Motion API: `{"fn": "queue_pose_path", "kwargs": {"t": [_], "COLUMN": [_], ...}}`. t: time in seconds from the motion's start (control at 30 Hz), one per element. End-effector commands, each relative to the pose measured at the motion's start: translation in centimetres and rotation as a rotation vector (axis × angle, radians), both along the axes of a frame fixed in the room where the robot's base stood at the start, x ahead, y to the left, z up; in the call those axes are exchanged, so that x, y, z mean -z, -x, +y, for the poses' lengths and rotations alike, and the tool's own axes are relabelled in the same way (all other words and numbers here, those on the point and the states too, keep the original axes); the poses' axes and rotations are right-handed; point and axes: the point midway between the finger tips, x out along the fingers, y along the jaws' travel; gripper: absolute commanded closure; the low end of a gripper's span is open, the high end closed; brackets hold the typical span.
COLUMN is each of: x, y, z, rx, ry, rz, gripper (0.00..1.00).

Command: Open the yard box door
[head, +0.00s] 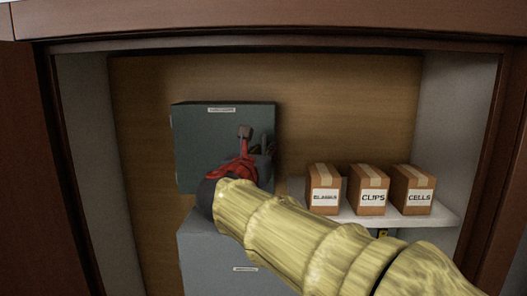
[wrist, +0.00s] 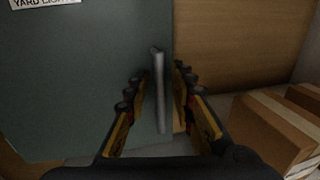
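The yard box is a dark green box (head: 205,140) at the back of the cabinet, with a white label at its top. Its door (wrist: 75,85) fills the left of the wrist view, with a label reading YARD LIGHTS partly cut off; the door looks shut. A grey upright bar handle (wrist: 160,95) stands near the door's right edge. My gripper (wrist: 157,78) is open, with its yellow-and-black fingers on either side of the handle and gaps visible beside it. In the head view my gripper (head: 255,150) covers the box's lower right part, and contact cannot be told.
A grey box (head: 205,255) with a label stands below the yard box. On a white shelf (head: 440,218) to the right sit three cardboard boxes, including CLIPS (head: 370,195) and CELLS (head: 413,193). The cabinet's side walls bound the space; bare room lies left of the green box.

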Motion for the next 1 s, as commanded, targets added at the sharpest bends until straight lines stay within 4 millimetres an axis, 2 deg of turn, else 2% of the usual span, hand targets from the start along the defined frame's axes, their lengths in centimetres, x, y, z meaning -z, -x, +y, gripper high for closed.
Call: {"fn": "queue_pose_path", "kwargs": {"t": [0.1,0.5,1.0], "x": [0.02,0.04,0.04], "y": [0.02,0.03,0.04], "z": [0.01,0.04,0.05], "rx": [0.000,0.000,-0.001], "ry": [0.000,0.000,0.000], "rz": [0.000,0.001,0.001], "gripper": [0.77,0.99,1.00]}}
